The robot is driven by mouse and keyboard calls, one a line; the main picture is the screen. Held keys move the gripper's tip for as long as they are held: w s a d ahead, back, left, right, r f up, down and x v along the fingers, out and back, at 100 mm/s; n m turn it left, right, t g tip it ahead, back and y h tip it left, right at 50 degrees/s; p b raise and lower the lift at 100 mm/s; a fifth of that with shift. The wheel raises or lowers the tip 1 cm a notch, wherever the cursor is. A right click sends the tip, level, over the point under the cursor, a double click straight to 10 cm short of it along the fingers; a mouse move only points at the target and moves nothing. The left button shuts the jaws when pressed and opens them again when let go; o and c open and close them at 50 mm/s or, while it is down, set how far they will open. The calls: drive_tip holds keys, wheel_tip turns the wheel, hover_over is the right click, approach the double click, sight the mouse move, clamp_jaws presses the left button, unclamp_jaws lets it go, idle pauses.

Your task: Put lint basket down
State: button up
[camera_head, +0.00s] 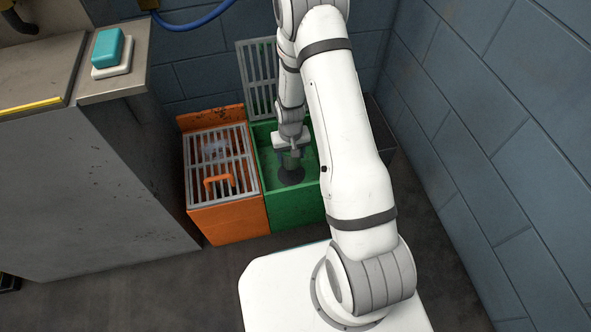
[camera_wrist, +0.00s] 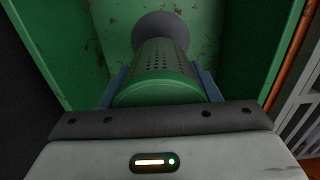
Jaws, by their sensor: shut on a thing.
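In the head view, my gripper (camera_head: 291,146) points down into the open green bin (camera_head: 307,208). The basket (camera_head: 290,161) shows below it, inside the bin's walls. A dark round shape (camera_head: 291,176) lies at the basket's far end. It also shows in the wrist view (camera_wrist: 160,24). I cannot tell whether the basket touches the bin floor. My arm hides the bin's right part.
An orange bin (camera_head: 228,218) with a closed grate and an orange handle stands left of the green bin. The green bin's grate (camera_head: 257,80) stands raised against the back wall. A metal cabinet (camera_head: 95,175) is at left, with a teal block (camera_head: 108,47) on top. A block wall (camera_head: 500,130) bounds the right.

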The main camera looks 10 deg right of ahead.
wheel_tip(320, 180, down, 7)
drive_tip(key=shift+r+b, duration=0.1)
drive_tip(key=shift+b, duration=1.1)
drive_tip(key=shift+f, duration=0.2)
drive_tip(key=o, duration=1)
drive_tip(key=shift+o, duration=0.2)
